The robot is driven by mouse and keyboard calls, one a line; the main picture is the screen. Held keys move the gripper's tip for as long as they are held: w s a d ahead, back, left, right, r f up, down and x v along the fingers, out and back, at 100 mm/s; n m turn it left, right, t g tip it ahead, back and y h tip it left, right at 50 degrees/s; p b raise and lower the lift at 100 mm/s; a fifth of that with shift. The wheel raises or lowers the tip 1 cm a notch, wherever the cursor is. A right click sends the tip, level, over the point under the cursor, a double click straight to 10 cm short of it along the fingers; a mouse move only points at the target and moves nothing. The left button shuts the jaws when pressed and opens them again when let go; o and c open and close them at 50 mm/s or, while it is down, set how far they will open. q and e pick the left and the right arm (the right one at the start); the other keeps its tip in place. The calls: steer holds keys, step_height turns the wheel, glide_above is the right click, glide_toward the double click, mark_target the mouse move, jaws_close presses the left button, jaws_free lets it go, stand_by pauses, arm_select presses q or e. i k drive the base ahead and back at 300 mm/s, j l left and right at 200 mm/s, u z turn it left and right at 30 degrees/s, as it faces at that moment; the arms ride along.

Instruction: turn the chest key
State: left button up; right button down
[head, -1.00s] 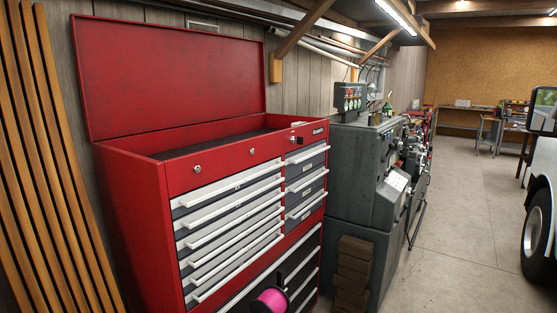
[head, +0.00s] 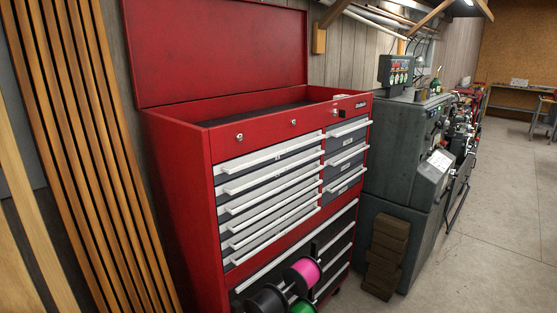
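The red tool chest (head: 187,175) fills the middle of the head view, with its lid (head: 220,50) raised against the wall. Its front panel carries a round silver lock fitting (head: 239,137) at the left and a smaller one (head: 293,122) near the middle. A small dark fitting (head: 335,113) sits toward the right of the panel. I cannot tell which of these holds a key. The drawers with pale handles (head: 270,175) look closed. Neither of my grippers is in view.
Pink (head: 305,271), black (head: 267,300) and green (head: 302,306) spools stand before the lower drawers. Wooden slats (head: 85,150) line the left side. A grey machine (head: 400,140) and brown blocks (head: 386,255) stand to the right. Concrete floor (head: 500,220) is clear at far right.

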mark_target(342, 114)
steer(key=i+l+z, duration=0.35)
steer(key=i+l, duration=0.45)
steer(key=i, duration=0.1)
